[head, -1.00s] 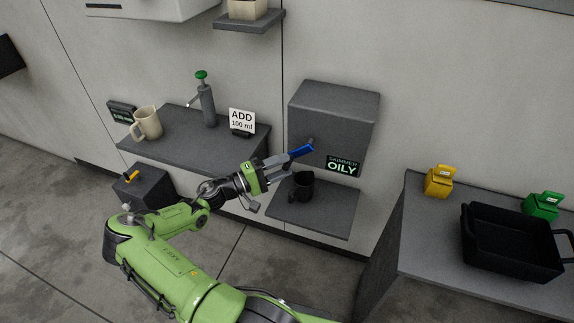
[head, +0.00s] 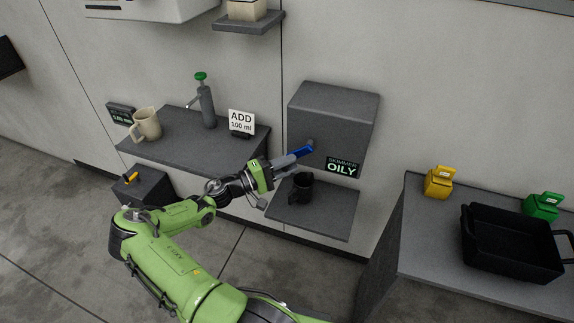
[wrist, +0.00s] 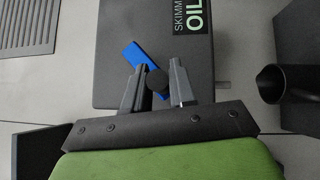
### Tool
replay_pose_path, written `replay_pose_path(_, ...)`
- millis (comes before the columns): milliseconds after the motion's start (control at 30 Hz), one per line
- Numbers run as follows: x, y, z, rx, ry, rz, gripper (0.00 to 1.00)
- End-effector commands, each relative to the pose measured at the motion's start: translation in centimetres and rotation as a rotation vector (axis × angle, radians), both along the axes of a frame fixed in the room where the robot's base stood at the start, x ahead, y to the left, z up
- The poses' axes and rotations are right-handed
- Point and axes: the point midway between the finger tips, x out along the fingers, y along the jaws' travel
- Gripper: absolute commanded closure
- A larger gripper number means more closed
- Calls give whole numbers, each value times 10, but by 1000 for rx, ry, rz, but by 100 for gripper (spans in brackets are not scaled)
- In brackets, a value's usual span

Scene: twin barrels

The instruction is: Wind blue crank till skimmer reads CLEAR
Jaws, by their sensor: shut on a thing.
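The blue crank (head: 303,151) is on the front of the grey skimmer box (head: 333,112). In the wrist view the crank's blue arm (wrist: 147,64) slants up and left from a dark round knob (wrist: 157,78) between my fingers. My gripper (head: 293,157) is shut on the crank at this knob, and it also shows in the wrist view (wrist: 158,74). The skimmer display (head: 342,167) reads "SKIMMER OILY"; in the wrist view it is sideways and cut off.
A dark jug (head: 303,188) stands on the lower shelf (head: 325,215), below my gripper. To the left, a counter (head: 180,150) holds a beige mug (head: 146,124), a green-topped pump (head: 207,104) and an "ADD 100 ml" sign (head: 241,121). A right-hand table holds a black tray (head: 508,255).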

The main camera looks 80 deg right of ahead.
Motion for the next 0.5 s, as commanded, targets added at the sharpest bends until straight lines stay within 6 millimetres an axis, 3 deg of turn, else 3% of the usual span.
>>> replay_pose_path(300, 9, -1, 14, -21, -254, 0, 100)
replay_pose_path(500, 10, -1, 14, -26, -276, 1, 100)
